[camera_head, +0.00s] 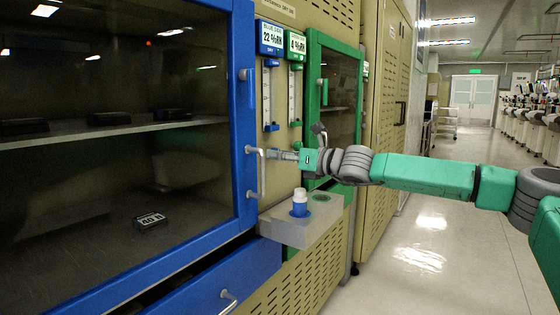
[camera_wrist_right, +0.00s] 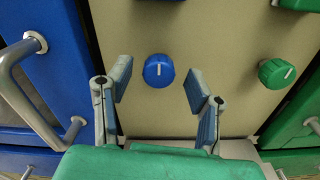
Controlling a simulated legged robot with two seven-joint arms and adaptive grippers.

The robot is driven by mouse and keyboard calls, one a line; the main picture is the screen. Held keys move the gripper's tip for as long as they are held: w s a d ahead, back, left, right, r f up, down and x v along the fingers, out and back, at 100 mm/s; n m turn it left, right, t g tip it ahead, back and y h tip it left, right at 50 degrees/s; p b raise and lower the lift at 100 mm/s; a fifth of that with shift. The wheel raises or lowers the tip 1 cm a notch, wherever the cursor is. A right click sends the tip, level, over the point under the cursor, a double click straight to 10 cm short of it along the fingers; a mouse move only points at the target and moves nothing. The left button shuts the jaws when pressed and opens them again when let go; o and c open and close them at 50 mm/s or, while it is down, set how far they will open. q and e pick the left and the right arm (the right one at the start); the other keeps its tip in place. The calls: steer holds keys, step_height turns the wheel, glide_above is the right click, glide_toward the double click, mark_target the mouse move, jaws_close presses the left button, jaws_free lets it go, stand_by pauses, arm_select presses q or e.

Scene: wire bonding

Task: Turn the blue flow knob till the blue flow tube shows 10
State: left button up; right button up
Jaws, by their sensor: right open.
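The blue flow knob (camera_wrist_right: 158,70) sits on the beige panel in the right wrist view, with its white pointer line upright. My right gripper (camera_wrist_right: 158,84) is open, its two fingers apart on the left and right of the knob in that view, with no visible contact. In the head view the right gripper (camera_head: 284,155) is at the panel below the flow tubes, and I cannot make out the blue knob there. The blue flow tube (camera_head: 267,95) stands under the blue display (camera_head: 270,38); its reading is too small to tell. My left gripper is out of view.
A green knob (camera_wrist_right: 276,73) is to the right of the blue one. The blue door handle (camera_wrist_right: 35,92) juts out at the left. A ledge (camera_head: 310,225) with a white-capped blue bottle (camera_head: 300,203) is below the gripper. The aisle at right is clear.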

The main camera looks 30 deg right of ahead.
steer(key=shift+w+a, duration=0.1)
steer(key=shift+a, duration=0.05)
steer(key=shift+d, duration=0.2)
jaws_close()
steer(key=shift+n, duration=0.3)
